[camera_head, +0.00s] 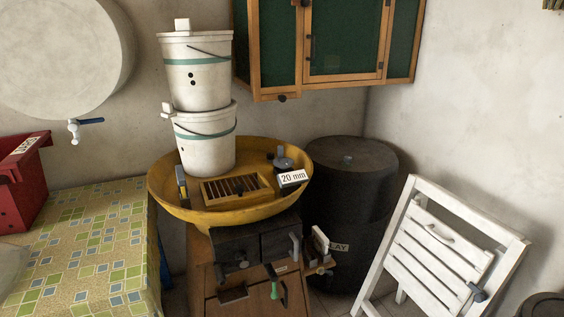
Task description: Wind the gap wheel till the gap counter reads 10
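The counter plate (292,178) reads "20 mm" and sits at the right side of the yellow round pan (165,196). Just behind it is a small dark wheel (284,163) with a grey knob, which looks like the gap wheel; I cannot be sure. A slatted wooden grate (232,188) lies in the pan. Below the pan is a dark box (240,243) with knobs and handles, and a crank with a green grip (275,287) in front of it. Neither of my grippers shows in the head view.
Two stacked white buckets (198,82) stand in the pan's back left. A tiled table (85,245) with a red crate (22,190) is at left. A black barrel (350,205) stands behind right, a white folding chair (440,245) at right. A green-fronted cabinet (340,40) hangs above.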

